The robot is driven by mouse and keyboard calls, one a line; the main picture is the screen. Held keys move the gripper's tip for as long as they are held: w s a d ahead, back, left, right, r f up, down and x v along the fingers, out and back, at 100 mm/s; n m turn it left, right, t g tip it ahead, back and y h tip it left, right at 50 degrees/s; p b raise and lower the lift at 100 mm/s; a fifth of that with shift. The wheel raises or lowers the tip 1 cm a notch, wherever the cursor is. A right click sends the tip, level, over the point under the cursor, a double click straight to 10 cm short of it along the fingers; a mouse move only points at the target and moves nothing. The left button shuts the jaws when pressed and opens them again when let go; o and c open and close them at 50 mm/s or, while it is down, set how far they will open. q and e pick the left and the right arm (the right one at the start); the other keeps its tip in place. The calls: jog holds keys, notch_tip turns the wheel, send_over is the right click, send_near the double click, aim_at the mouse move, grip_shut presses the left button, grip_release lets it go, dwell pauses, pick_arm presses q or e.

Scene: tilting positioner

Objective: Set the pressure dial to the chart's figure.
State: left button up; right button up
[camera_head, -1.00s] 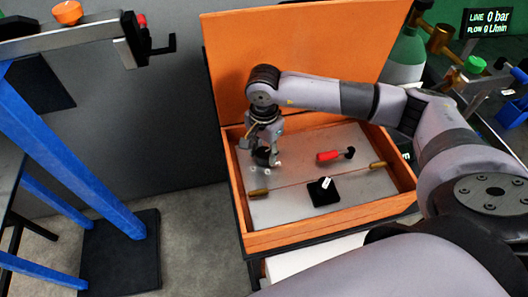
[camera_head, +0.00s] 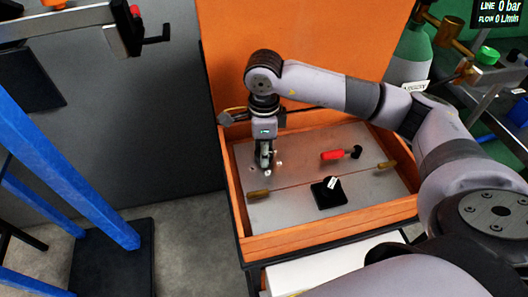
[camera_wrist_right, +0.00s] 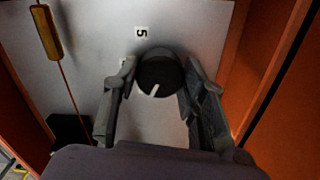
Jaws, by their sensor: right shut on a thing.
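The pressure dial is a round dark knob (camera_wrist_right: 158,72) with a white pointer line, set on a pale grey panel. In the right wrist view its pointer slants toward the lower left of the picture. A label with a 5 (camera_wrist_right: 141,33) sits just above it, and another label beside it is mostly hidden by a finger. My right gripper (camera_wrist_right: 158,85) has a finger on each side of the knob and is shut on it. In the head view my right gripper (camera_head: 265,163) points down at the panel's left part and hides the knob. My left gripper is not in view.
The panel lies inside an orange box (camera_head: 318,237) with its lid raised behind. A display (camera_head: 496,14) reads LINE 0 bar, FLOW 0 L/min.

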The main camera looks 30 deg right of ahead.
jog(key=shift+m, duration=0.6)
jog(key=o, duration=1.2)
jog(key=shift+c, duration=0.2)
notch_tip(320, 180, up, 12)
